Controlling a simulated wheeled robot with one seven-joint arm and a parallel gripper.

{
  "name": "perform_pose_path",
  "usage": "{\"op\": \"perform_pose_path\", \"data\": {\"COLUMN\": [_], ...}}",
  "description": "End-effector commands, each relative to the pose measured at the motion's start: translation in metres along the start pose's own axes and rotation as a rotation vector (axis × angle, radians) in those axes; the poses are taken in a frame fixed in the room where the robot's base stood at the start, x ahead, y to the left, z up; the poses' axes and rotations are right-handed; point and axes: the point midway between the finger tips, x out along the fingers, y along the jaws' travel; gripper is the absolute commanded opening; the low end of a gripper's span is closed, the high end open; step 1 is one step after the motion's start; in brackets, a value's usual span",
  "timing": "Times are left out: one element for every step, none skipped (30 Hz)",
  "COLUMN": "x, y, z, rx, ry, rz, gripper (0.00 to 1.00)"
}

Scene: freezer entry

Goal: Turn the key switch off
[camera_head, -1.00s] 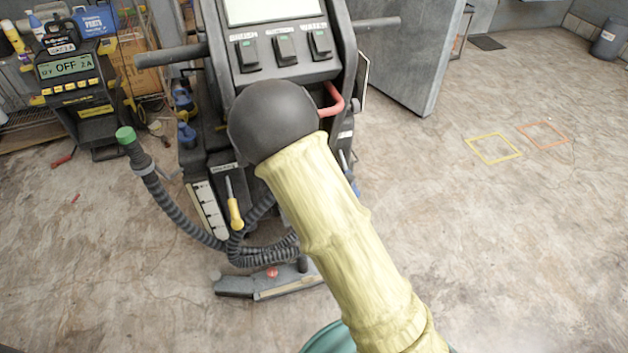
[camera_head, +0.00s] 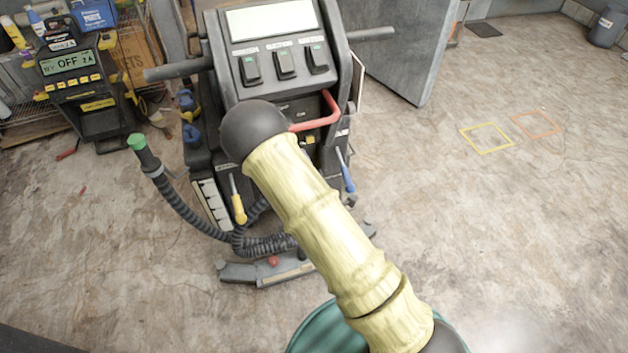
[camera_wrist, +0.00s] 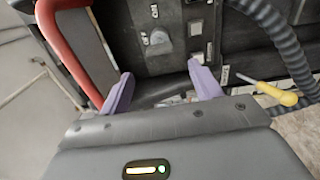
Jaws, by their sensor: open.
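The grey scrubber machine (camera_head: 232,85) stands upright ahead in the head view. In the wrist view, a small grey knob-like part (camera_wrist: 158,40), probably the key switch, sits on its dark panel with small white markings beside it. I cannot make out its position clearly. My gripper (camera_wrist: 163,84) is open, with two purple fingers apart and nothing between them. The knob lies beyond the fingertips, roughly in line with the gap, and appears apart from them. In the head view my arm hides the gripper and part of the panel.
A red bar handle (camera_head: 325,114) juts from the machine; in the wrist view it runs close on the left (camera_wrist: 72,45). A ribbed hose (camera_head: 185,212) and yellow-handled screwdriver (camera_head: 238,208) hang on the machine's left. A charger (camera_head: 80,85) stands left. Floor at right is open.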

Motion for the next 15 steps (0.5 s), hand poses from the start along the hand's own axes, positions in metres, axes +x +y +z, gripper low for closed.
{"op": "perform_pose_path", "data": {"x": [-0.002,-0.004,-0.005,-0.007,-0.008,-0.01,-0.012,-0.015,-0.018,-0.021,-0.023,-0.026,-0.029,-0.031,-0.034], "y": [0.005,0.005,0.005,0.005,0.005,0.005,0.005,-0.001,-0.003,-0.004,-0.004,-0.004,-0.004,-0.004,-0.003], "z": [0.001,0.001,0.001,0.001,0.001,0.002,0.002,0.0,0.0,0.0,0.0,0.0,0.0,0.0,0.0], "rx": [-0.002,-0.002,-0.002,-0.001,-0.001,-0.001,-0.001,-0.003,-0.004,-0.003,-0.002,-0.002,-0.003,-0.003,-0.004], "ry": [-0.001,-0.001,0.0,0.0,0.0,0.0,0.0,0.003,0.002,0.002,0.001,0.001,0.0,0.001,0.002], "rz": [-0.003,-0.004,-0.003,-0.004,-0.005,-0.004,-0.005,-0.009,-0.012,-0.014,-0.014,-0.015,-0.014,-0.013,-0.012], "gripper": [0.64,0.64,0.64,0.64,0.64,0.64,0.64,0.64,0.64,0.64,0.64,0.64,0.64,0.64,0.64]}}
